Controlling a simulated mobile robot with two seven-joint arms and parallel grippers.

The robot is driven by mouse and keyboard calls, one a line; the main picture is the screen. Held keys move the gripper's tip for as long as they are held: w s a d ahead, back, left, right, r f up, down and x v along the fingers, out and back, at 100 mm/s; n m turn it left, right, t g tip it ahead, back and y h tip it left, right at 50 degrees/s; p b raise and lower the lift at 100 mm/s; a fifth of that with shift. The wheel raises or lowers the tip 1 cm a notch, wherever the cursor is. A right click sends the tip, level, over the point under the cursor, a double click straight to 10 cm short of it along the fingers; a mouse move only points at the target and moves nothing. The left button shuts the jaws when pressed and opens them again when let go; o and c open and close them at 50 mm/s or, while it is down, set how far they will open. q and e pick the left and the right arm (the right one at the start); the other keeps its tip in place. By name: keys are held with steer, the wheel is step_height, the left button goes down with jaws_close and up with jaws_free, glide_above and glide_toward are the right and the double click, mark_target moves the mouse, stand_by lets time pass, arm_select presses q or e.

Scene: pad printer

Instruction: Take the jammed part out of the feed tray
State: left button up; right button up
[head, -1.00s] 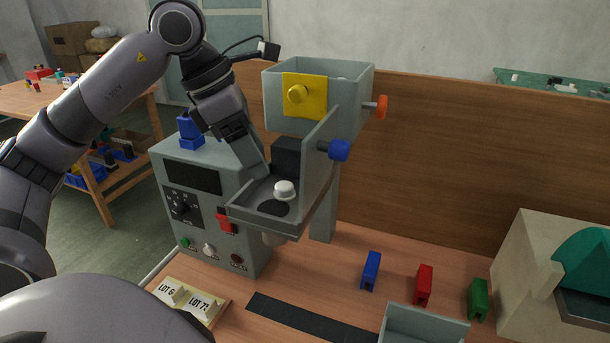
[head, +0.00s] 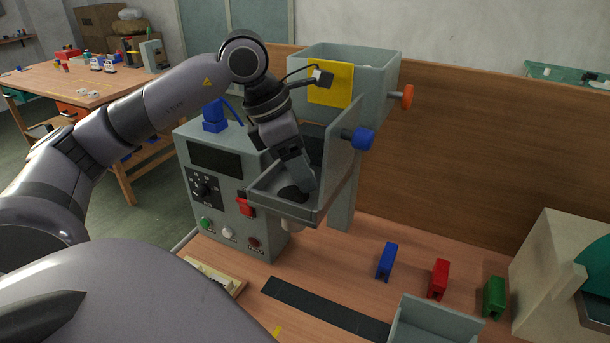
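The feed tray (head: 280,207) is a grey open box under the hopper on the pad printer, with a dark round spot (head: 291,193) on its floor. My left gripper (head: 303,183) points down into the tray from above. Its fingers are at the tray floor, dark and partly merged with the shadow, so I cannot tell whether they are open or shut. The white round part that sat in the tray is hidden behind the gripper. My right gripper is not in view.
A grey hopper (head: 385,75) with a yellow plate (head: 340,90) and an orange knob (head: 407,97) stands above the tray. A blue knob (head: 363,139) sticks out beside it. Blue (head: 386,262), red (head: 438,279) and green (head: 494,297) blocks stand at the right.

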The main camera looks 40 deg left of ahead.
arm_select(q)
steer(key=c, duration=0.8)
steer(key=shift+o, duration=0.2)
steer(key=shift+r, duration=0.1)
